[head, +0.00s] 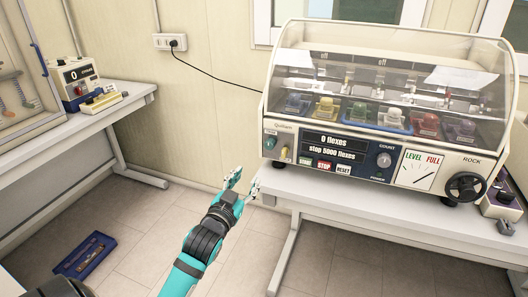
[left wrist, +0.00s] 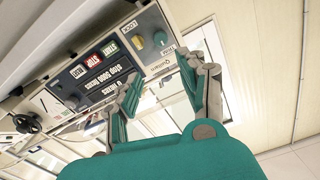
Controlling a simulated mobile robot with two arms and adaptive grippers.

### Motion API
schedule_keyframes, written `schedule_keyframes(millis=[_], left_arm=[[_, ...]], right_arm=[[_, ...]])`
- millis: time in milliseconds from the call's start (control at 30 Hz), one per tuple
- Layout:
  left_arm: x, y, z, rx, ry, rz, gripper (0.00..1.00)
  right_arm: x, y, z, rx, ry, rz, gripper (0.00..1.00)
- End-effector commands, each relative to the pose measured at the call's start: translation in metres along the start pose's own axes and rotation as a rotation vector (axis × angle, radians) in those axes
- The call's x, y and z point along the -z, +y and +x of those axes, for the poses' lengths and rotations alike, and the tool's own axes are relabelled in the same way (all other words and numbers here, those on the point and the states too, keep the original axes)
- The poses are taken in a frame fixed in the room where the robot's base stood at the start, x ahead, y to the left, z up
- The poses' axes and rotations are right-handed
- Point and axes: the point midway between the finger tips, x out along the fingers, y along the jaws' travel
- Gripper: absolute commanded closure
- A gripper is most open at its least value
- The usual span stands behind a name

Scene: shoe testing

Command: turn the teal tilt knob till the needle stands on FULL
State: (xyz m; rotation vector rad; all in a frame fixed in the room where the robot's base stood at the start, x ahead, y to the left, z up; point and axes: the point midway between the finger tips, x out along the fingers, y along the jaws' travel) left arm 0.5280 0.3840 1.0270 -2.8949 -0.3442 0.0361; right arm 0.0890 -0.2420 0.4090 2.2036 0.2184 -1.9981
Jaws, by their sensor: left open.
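The teal tilt knob (head: 271,142) is at the upper left of the flexing machine's front panel. It also shows in the left wrist view (left wrist: 160,38), beside the yellow knob (left wrist: 139,42) under the LOCK label. The gauge (head: 418,168) reads LEVEL on its left and FULL on its right; its thin needle slants, and its exact reading is too small to tell. My left gripper (head: 243,181) is open and empty, short of the panel's left end and below the knob in the head view. In the left wrist view its fingers (left wrist: 157,80) are apart from the knob. My right gripper is out of view.
The machine (head: 280,122) stands on a white table (head: 300,187) under a clear cover. A side bench (head: 60,122) stands left; a blue tray (head: 86,254) lies on the floor.

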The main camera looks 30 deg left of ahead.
Motion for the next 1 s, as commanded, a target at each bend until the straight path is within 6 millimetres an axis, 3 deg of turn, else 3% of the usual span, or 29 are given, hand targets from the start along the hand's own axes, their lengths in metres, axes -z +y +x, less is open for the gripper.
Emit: schedule_keyframes(millis=[167, 300, 700, 1000], left_arm=[[0.003, -0.001, 0.022, 0.001, 0.002, 0.001, 0.58], [0.003, -0.001, 0.052, 0.001, 0.003, 0.0, 0.58], [0.002, 0.0, 0.137, 0.0, 0.001, -0.001, 0.58], [0.0, 0.0, 0.169, -0.001, 0.0, 0.001, 0.58]], right_arm=[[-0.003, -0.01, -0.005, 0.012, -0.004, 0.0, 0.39], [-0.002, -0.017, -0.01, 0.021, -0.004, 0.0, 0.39], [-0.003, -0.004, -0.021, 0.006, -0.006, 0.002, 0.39], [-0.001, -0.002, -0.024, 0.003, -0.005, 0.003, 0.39]])
